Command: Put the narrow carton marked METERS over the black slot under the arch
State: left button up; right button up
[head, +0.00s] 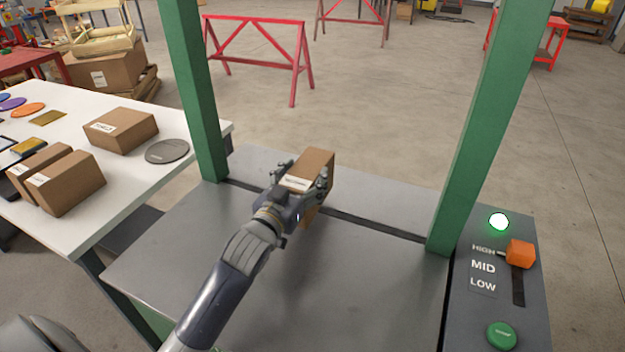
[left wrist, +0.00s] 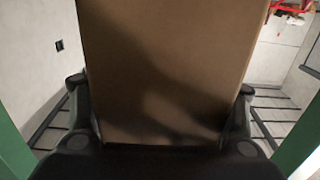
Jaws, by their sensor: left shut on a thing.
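A narrow brown carton (head: 318,166) with a white label is held in my left gripper (head: 297,186), over the grey table between the green posts. The label's text is too small to read. The black slot (head: 375,224) runs across the table between the posts of the green arch (head: 480,120); the gripper and carton cover part of it. I cannot tell whether the carton touches the table. In the left wrist view the carton (left wrist: 165,70) fills the middle, with a finger on each side. My right gripper is not in view.
A white table (head: 120,190) at left holds more cartons (head: 120,130), a dark disc (head: 167,151) and coloured discs. At right a panel has a lit green lamp (head: 499,221), an orange lever (head: 520,254) at HIGH and a green button (head: 501,335). The grey table's front is clear.

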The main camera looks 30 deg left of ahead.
pick_arm(q)
jog(key=w, duration=0.3)
jog(key=shift+w+d+f, duration=0.1)
jog(key=shift+w, duration=0.05)
notch_tip(320, 180, down, 3)
jog(key=shift+f, duration=0.2)
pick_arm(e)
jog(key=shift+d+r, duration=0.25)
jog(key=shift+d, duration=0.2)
pick_arm(q)
jog(key=shift+f, duration=0.15)
jog(key=o, duration=1.4)
jog(key=shift+f, duration=0.15)
jog(key=shift+o, duration=0.2)
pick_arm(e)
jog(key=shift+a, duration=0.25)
pick_arm(q)
jog(key=s, duration=0.8)
jog(key=s+b, duration=0.1)
jog(key=s, duration=0.3)
jog(key=shift+s+d+r, duration=0.1)
jog(key=shift+d+r, duration=0.1)
jog(key=shift+d, duration=0.15)
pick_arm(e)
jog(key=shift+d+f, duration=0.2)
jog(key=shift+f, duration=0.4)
